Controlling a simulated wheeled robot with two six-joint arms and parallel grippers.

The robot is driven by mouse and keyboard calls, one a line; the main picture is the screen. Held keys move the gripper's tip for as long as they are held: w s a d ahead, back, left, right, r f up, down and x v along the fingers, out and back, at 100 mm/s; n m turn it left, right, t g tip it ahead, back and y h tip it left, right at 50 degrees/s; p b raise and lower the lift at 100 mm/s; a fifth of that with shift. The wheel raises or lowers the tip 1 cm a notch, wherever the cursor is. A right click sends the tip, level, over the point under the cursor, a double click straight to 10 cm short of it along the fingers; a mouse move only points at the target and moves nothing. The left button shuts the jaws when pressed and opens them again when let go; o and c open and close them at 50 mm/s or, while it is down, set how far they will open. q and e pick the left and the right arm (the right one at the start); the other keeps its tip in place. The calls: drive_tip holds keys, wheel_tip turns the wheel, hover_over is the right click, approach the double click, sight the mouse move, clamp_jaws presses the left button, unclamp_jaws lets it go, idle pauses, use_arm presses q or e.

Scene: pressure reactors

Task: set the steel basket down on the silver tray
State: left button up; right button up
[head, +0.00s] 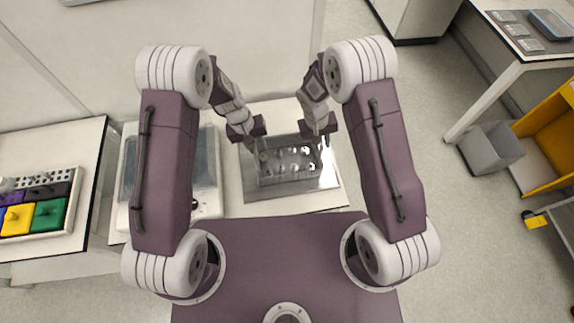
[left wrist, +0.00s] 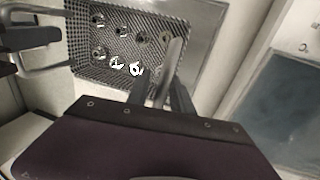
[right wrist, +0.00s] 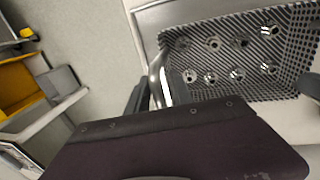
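The steel basket (head: 288,163), a perforated box with several small round metal parts in it, is over the silver tray (head: 257,190); I cannot tell whether its bottom touches the tray. My left gripper (head: 249,138) is at the basket's left end, with its fingers closed about an end handle (left wrist: 174,60). My right gripper (head: 318,136) is at the right end, with its fingers closed about the other handle (right wrist: 156,78). The basket's mesh floor also shows in the left wrist view (left wrist: 120,62) and the right wrist view (right wrist: 225,60).
A white-framed device with a grey-blue top (head: 208,160) stands left of the tray. Further left is a case with coloured blocks (head: 45,213). On the floor to the right are a grey bin (head: 490,148) and a yellow container (head: 550,130).

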use_arm(q)
drive_tip(key=shift+r, duration=0.15)
use_arm(e)
drive_tip(key=shift+r, duration=0.15)
use_arm(q)
wheel_tip(320, 180, up, 12)
drive_tip(key=a, duration=0.2)
drive_tip(key=shift+s+a, duration=0.15)
use_arm(e)
wheel_tip(320, 180, up, 12)
drive_tip(key=a, duration=0.2)
drive_tip(key=shift+s+a, duration=0.2)
use_arm(q)
drive_tip(key=shift+f, duration=0.2)
use_arm(e)
drive_tip(key=shift+d+f, duration=0.15)
drive_tip(key=shift+f, duration=0.05)
